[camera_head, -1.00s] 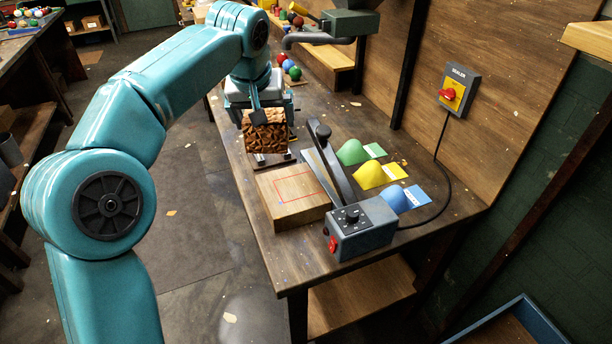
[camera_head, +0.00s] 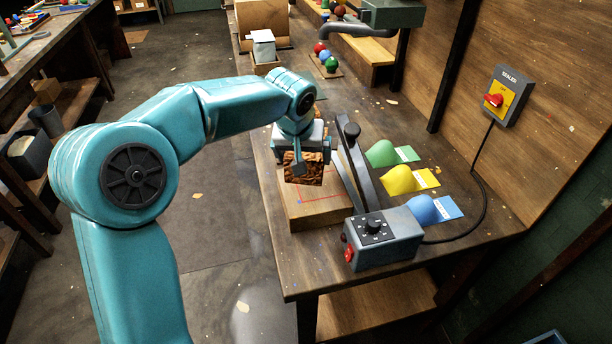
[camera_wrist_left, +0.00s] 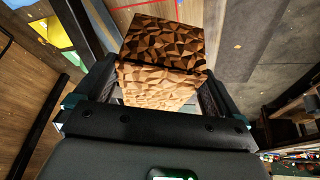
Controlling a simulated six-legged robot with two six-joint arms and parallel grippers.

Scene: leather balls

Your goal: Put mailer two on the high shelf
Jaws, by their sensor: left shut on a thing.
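My left gripper (camera_head: 300,158) is shut on a brown, crinkled packet (camera_head: 312,174), which looks like a mailer. It hangs over the wooden block of the bench sealer, close to the sealer's grey lever. Whether it touches the block I cannot tell. In the left wrist view the packet (camera_wrist_left: 165,42) sits between the two fingers, its faceted faces dark brown and tan. No number shows on it, so I cannot tell whether it is mailer two. The high shelf cannot be made out in these views. My right gripper is not in view.
The wooden block (camera_head: 318,213) bears a red outline. Beside it stand the grey sealer box (camera_head: 384,240) and lever (camera_head: 356,168). Green (camera_head: 381,154), yellow (camera_head: 398,181) and blue (camera_head: 423,209) mounds lie to the right. A red-knobbed SEALER switch (camera_head: 503,97) is on the wall.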

